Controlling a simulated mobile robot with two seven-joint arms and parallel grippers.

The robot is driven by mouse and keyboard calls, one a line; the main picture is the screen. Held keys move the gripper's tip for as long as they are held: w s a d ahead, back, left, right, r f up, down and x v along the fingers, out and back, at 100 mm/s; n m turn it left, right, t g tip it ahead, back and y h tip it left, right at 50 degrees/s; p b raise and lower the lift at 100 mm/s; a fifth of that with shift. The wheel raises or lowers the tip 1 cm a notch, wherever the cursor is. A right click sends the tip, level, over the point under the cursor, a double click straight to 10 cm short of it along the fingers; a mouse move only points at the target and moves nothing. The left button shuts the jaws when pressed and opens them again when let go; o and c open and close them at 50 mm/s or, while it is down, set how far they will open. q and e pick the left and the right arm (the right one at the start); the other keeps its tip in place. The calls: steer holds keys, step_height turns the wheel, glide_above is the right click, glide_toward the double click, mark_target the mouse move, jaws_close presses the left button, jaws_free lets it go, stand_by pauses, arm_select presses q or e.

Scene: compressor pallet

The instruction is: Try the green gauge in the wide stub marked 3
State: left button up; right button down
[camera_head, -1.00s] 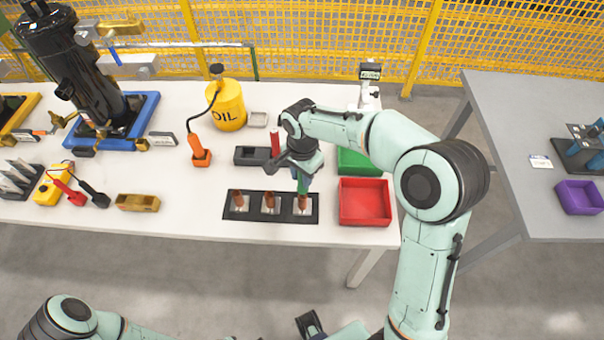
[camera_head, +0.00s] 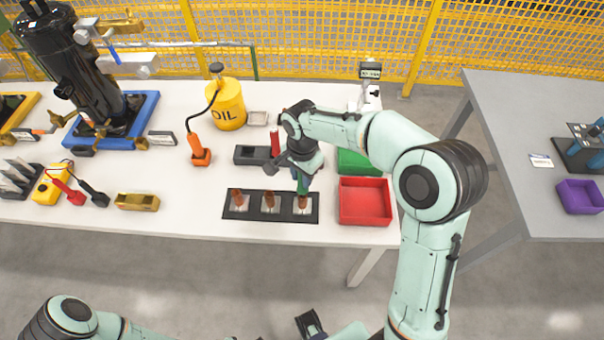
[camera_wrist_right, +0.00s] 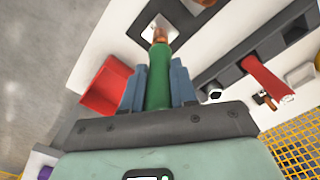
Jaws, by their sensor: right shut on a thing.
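The green gauge (camera_head: 303,184) is held upright in my right gripper (camera_head: 302,174), directly above the rightmost copper-coloured stub (camera_head: 303,202) on the dark stub plate (camera_head: 286,208). In the right wrist view the gauge (camera_wrist_right: 158,80) sits between the two blue-grey fingers of the gripper (camera_wrist_right: 158,90), its end meeting or just over the copper stub (camera_wrist_right: 160,36). I cannot tell whether it is seated. The other two stubs (camera_head: 269,200) (camera_head: 237,199) are bare. No stub number is readable. My left arm shows at the bottom left; I cannot make out its gripper.
A red bin (camera_head: 365,201) and a green bin (camera_head: 361,162) stand right of the plate. A red gauge (camera_head: 275,145) stands at a dark holder (camera_head: 248,155) behind it. A yellow oil can (camera_head: 228,106) is farther back. The white table's front strip is clear.

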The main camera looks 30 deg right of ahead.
arm_select(q)
steer(key=shift+s+f+b, duration=0.2)
steer(key=shift+f+b, duration=0.25)
steer(key=shift+f, duration=0.05)
arm_select(e)
steer(key=shift+f, duration=0.85)
stand_by(0.6)
arm_select(q)
steer(key=shift+w+r+p, duration=0.35)
steer(key=shift+r+p, duration=0.35)
steer(key=shift+r, duration=0.05)
steer(key=shift+w+r+p, duration=0.35)
steer(key=shift+r+p, duration=0.35)
steer(key=shift+r, duration=0.05)
arm_select(e)
steer(key=shift+r, duration=2.15)
steer(key=shift+r, duration=0.45)
steer(key=shift+w+r+p, duration=0.1)
steer(key=shift+r+p, duration=1.1)
steer(key=shift+r, duration=0.45)
arm_select(q)
steer(key=w+r, duration=0.1)
steer(key=r, duration=0.2)
steer(key=shift+w, duration=0.35)
arm_select(e)
steer(key=shift+f, duration=0.1)
arm_select(q)
steer(key=shift+s, duration=0.1)
